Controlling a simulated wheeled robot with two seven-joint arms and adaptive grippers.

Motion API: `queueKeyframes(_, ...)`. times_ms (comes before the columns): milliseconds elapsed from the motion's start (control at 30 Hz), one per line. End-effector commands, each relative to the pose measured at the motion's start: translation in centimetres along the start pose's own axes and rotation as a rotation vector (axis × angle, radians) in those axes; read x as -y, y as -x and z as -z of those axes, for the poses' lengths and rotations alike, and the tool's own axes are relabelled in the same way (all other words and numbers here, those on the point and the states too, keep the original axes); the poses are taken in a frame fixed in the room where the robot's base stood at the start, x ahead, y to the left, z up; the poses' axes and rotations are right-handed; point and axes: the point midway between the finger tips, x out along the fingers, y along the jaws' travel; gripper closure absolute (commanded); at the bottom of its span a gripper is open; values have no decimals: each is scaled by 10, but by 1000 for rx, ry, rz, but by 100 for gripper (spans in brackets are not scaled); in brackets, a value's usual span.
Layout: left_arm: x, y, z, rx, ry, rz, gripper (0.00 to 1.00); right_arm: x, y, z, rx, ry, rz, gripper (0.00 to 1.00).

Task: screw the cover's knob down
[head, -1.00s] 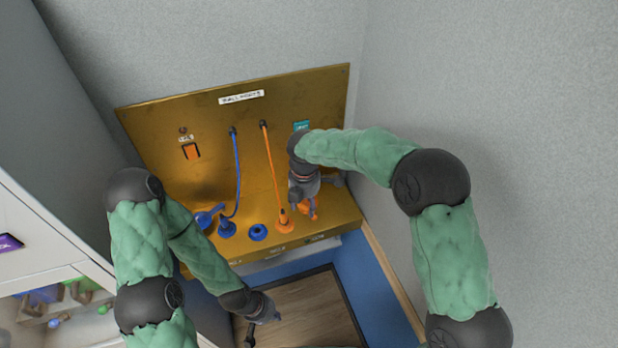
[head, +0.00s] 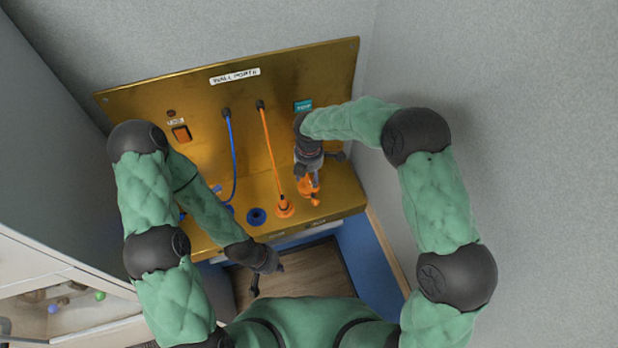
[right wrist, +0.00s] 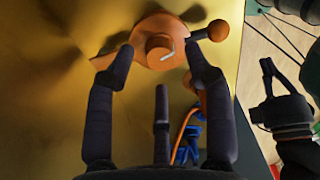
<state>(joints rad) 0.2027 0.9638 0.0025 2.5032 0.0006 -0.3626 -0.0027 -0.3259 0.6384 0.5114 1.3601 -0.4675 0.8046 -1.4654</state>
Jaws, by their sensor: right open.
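The orange cover (right wrist: 140,30) lies on the brass surface in the right wrist view, with a round knob (right wrist: 159,46) at its middle. The knob has a pale line on top. An orange ball (right wrist: 217,30) on a short dark rod sticks out beside it. In the head view the orange cover (head: 312,193) is partly hidden under my right gripper (head: 309,175). My right gripper (right wrist: 160,54) is open, its fingertips on either side of the knob; contact cannot be told. My left gripper (head: 268,282) is open and empty in front of the bench's front edge.
A blue ring (head: 257,216) and an orange plug (head: 284,208) with its cable are left of the cover. A blue cable (head: 234,160) hangs farther left. The brass back panel (head: 200,98) carries an orange switch (head: 182,133). A grey wall stands close on the right.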

Motion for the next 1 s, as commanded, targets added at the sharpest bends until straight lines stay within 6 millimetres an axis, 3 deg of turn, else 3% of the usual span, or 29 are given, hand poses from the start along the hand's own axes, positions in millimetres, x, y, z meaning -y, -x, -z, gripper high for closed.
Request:
queueKeyframes(200,-1,2,0,0,0,0,100,0,-22,0,0,-1,1,47)
queueKeyframes(567,-1,2,0,0,0,0,100,0,-26,0,0,0,0,47)
queueKeyframes(767,-1,2,0,0,0,0,100,0,-26,0,0,0,0,100)
queueKeyframes(1000,0,1,0,0,0,0,100,0,-26,0,0,-7,0,100)
